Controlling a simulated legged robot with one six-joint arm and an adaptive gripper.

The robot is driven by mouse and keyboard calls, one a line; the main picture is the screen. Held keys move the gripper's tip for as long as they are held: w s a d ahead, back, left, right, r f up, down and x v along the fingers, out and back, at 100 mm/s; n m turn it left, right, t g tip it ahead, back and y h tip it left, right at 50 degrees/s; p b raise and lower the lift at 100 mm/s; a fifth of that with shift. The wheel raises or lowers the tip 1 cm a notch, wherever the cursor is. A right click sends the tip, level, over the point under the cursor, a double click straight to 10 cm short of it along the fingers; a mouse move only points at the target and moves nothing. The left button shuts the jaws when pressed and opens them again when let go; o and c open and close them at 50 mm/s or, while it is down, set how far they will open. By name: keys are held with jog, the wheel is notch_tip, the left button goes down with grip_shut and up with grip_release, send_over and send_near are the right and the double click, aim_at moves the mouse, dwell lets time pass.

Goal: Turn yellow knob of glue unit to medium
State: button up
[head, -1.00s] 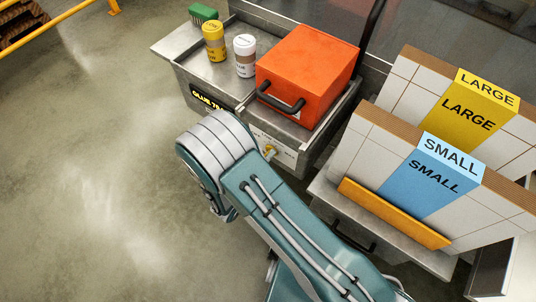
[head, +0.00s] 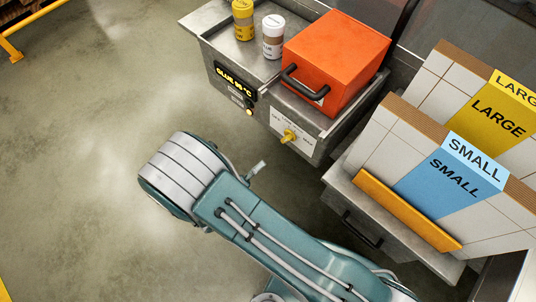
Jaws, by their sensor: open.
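The yellow knob (head: 289,136) sits on a white labelled plate (head: 293,128) on the front of the grey metal glue unit (head: 325,122). The plate's lettering and the knob's setting are too small to read surely. My gripper (head: 258,168) shows only as a small grey tip beyond my teal arm; the rest is hidden behind the arm. It is open, below and left of the knob in the picture, apart from it.
A lit GLUE display (head: 235,79) is left of the knob.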

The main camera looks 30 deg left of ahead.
jog(key=shift+s, duration=0.25)
